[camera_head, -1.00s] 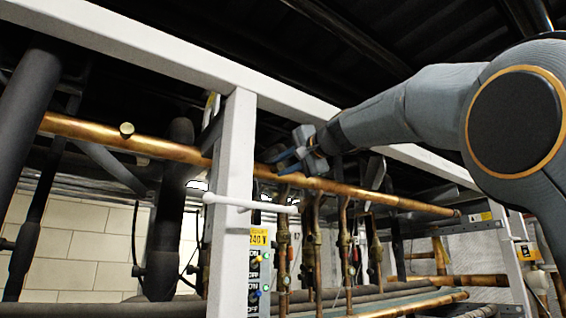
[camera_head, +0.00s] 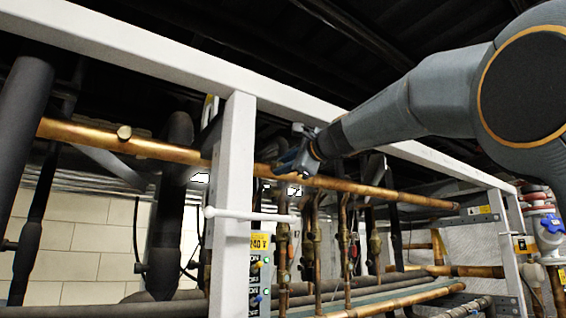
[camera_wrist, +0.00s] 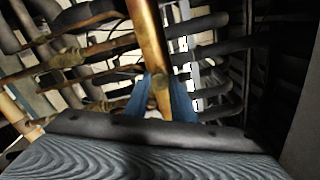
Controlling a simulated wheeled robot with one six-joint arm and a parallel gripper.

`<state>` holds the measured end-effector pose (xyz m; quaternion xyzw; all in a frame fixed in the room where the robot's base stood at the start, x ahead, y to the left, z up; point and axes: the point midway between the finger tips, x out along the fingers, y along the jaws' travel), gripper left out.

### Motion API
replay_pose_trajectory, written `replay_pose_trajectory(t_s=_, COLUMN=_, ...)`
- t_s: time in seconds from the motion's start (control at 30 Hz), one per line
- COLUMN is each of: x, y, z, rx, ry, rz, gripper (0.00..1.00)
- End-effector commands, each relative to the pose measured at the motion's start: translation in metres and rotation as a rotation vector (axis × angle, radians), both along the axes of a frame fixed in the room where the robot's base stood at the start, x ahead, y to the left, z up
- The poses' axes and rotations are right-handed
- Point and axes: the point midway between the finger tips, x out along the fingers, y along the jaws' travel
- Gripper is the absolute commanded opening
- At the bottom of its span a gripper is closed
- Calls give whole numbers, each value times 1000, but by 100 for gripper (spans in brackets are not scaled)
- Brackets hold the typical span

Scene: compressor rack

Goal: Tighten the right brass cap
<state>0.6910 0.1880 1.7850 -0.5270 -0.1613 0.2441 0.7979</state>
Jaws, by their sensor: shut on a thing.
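A long copper pipe (camera_head: 375,192) runs across the rack, passing behind a white post. My gripper (camera_head: 284,165) is at the same pipe just right of the post, and hides the right brass cap in the head view. In the wrist view, the blue fingers (camera_wrist: 160,103) stand on both sides of the right brass cap (camera_wrist: 159,82), at the pipe. The jaws are shut on this cap. How far it is screwed in cannot be told.
The white post (camera_head: 232,190) and top beam (camera_head: 330,118) stand close to my gripper. A white rod (camera_head: 250,215) sticks out below it. Several thin vertical pipes (camera_head: 316,240) hang under the copper pipe. A blue-handled valve (camera_head: 552,224) is at the far right.

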Motion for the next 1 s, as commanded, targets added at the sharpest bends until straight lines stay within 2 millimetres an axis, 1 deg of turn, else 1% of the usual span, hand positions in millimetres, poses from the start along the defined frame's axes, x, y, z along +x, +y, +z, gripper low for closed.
replay_pose_trajectory(t_s=0.3, x=0, y=0, z=-2, rx=47, ry=36, rz=1, gripper=0)
replay_pose_trajectory(t_s=0.67, x=0, y=0, z=-2, rx=49, ry=38, rz=2, gripper=0)
replay_pose_trajectory(t_s=0.7, x=0, y=0, z=-2, rx=49, ry=38, rz=2, gripper=27)
replay_pose_trajectory(t_s=0.77, x=0, y=0, z=-2, rx=49, ry=38, rz=2, gripper=38)
replay_pose_trajectory(t_s=0.8, x=0, y=0, z=-2, rx=49, ry=38, rz=2, gripper=41)
replay_pose_trajectory(t_s=1.0, x=0, y=0, z=-1, rx=50, ry=36, rz=1, gripper=41)
